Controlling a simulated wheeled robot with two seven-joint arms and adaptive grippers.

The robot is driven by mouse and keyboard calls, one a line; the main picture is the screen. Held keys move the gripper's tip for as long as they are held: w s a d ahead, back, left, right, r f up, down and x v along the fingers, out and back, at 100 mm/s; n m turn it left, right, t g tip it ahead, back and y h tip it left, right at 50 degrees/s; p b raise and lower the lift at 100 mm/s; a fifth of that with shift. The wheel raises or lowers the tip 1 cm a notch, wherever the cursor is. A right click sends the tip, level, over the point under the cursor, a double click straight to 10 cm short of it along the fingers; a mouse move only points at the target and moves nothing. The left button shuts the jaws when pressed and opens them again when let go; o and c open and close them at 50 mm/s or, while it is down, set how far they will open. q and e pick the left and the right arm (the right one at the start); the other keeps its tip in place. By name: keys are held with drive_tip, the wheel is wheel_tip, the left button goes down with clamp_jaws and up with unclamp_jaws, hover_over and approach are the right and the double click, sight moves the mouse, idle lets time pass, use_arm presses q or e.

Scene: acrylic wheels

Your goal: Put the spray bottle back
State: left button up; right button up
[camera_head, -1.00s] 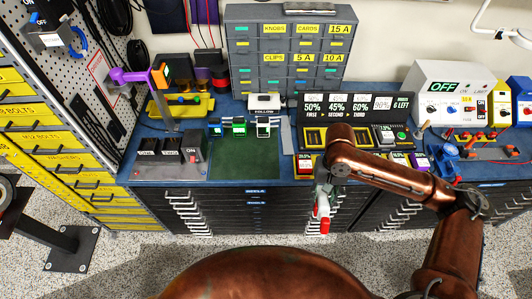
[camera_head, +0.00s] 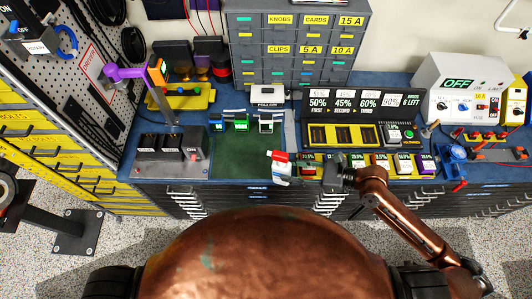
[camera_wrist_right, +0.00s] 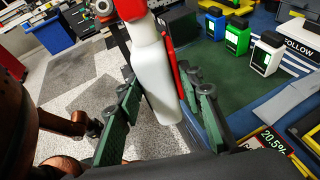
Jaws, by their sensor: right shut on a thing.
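The spray bottle (camera_head: 281,168) has a white body with a red top. My right gripper (camera_head: 296,172) is shut on it and holds it near the front right corner of the green mat (camera_head: 238,168), by the bench's front edge. In the right wrist view the white bottle (camera_wrist_right: 152,80) is tilted between the green-padded fingers (camera_wrist_right: 160,112), its red trigger alongside. Whether it touches the bench cannot be told. My left gripper is not in view.
Small blue, green and dark-and-white containers (camera_head: 240,124) stand at the back of the mat. A row of small coloured boxes (camera_head: 380,163) lies right of the gripper, before the black display panel (camera_head: 358,107). A switch box (camera_head: 170,155) stands left. The mat's front is clear.

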drive_tip(key=shift+w+d+r+m+t, duration=0.35)
drive_tip(key=shift+w+r+m+t, duration=0.2)
drive_tip(key=shift+t, duration=0.15)
drive_tip(key=w+a+f, duration=0.2)
drive_tip(key=w+f, duration=0.2)
drive_tip(key=w+a+f+b, duration=0.1)
drive_tip(key=w+a+f, duration=0.1)
drive_tip(key=w+f, duration=0.2)
drive_tip(key=w+a+f+b, duration=0.1)
drive_tip(key=w+a+f, duration=0.1)
drive_tip(key=w+f, duration=0.2)
drive_tip(key=shift+w+f, duration=0.35)
drive_tip(key=shift+f, duration=0.2)
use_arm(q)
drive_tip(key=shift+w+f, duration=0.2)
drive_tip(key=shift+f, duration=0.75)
use_arm(e)
drive_tip(key=o, duration=0.8)
drive_tip(key=shift+s, duration=0.1)
drive_tip(key=shift+c, duration=0.2)
